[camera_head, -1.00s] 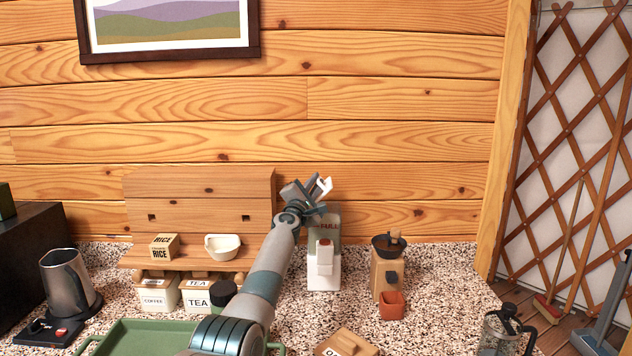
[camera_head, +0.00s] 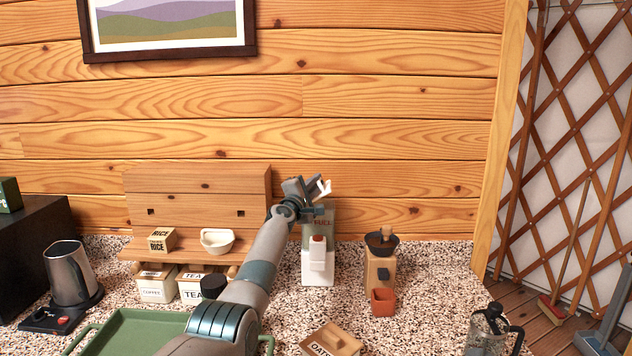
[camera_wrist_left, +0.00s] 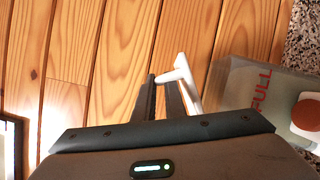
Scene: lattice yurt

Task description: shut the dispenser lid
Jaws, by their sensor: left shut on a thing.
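The dispenser (camera_head: 318,262) stands on the speckled counter against the plank wall, with a white body, a red button and a clear upper container marked FULL in red. The container (camera_wrist_left: 238,88) and button also show at the right of the left wrist view. My left gripper (camera_head: 314,189) is just above the container's top. It is shut on a slim white piece (camera_head: 325,188), which looks like the lid's handle. In the left wrist view this white piece (camera_wrist_left: 187,82) sits at the fingertips. The rest of the lid cannot be made out. My right gripper is out of view.
A grinder (camera_head: 380,265) with an orange cup (camera_head: 383,302) stands right of the dispenser. Left are a wooden shelf (camera_head: 200,200) with a rice box and white bowl, canisters (camera_head: 157,287), a green tray (camera_head: 135,330) and a kettle (camera_head: 68,275).

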